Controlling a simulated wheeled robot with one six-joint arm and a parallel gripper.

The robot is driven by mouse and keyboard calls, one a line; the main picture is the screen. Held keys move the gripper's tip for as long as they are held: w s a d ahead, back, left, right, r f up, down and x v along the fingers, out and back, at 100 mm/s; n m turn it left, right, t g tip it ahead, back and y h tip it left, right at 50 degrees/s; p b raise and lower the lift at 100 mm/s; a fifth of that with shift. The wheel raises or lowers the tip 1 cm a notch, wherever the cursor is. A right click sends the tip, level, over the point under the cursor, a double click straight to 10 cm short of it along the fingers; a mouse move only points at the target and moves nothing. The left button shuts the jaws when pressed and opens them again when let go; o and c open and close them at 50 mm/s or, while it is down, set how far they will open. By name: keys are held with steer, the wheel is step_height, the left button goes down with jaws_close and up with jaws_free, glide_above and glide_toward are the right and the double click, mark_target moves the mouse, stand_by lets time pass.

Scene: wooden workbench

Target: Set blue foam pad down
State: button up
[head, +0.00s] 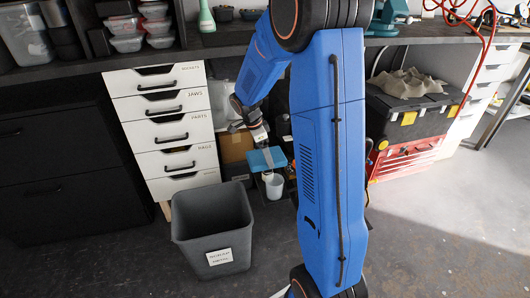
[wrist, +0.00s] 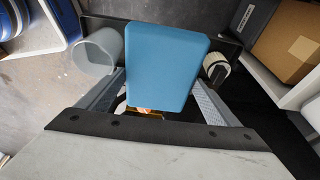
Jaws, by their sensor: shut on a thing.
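The blue foam pad (head: 266,160) is in the middle of the head view, low in front of the workbench. In the wrist view the pad (wrist: 166,55) fills the upper middle and sticks out beyond my fingers. My gripper (head: 261,143) points down, with its two fingers (wrist: 160,88) on either side of the pad's near end, shut on it. A dark tray or crate (wrist: 230,46) shows behind the pad. I cannot tell whether the pad touches it.
A pale cup (head: 273,186) stands close beside the pad, also in the wrist view (wrist: 95,50). A white-and-black ribbed item (wrist: 216,66) is on the other side. A grey bin (head: 213,230), white drawers (head: 165,125) and a cardboard box (head: 236,147) stand nearby.

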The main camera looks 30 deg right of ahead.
steer(key=shift+f, duration=0.15)
steer(key=o, duration=0.9)
steer(key=shift+o, duration=0.2)
